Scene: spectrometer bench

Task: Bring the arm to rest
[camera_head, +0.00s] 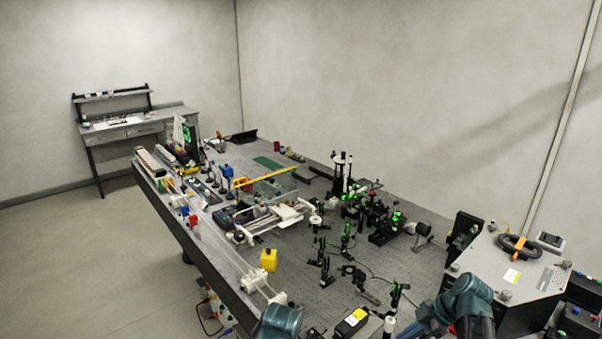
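A teal and dark link of my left arm (278,322) shows at the bottom edge, by the near end of the bench. Teal links of my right arm (466,297) show at the bottom right, in front of a large grey instrument box. I cannot make out the fingers of either gripper in the head view. No held object can be seen on either arm.
The optical bench (320,265) is crowded with black optical mounts (385,225), a yellow block (268,260) and a white-railed stage (268,222). The grey instrument box (515,275) stands close to my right arm. Open floor (90,260) lies left of the bench.

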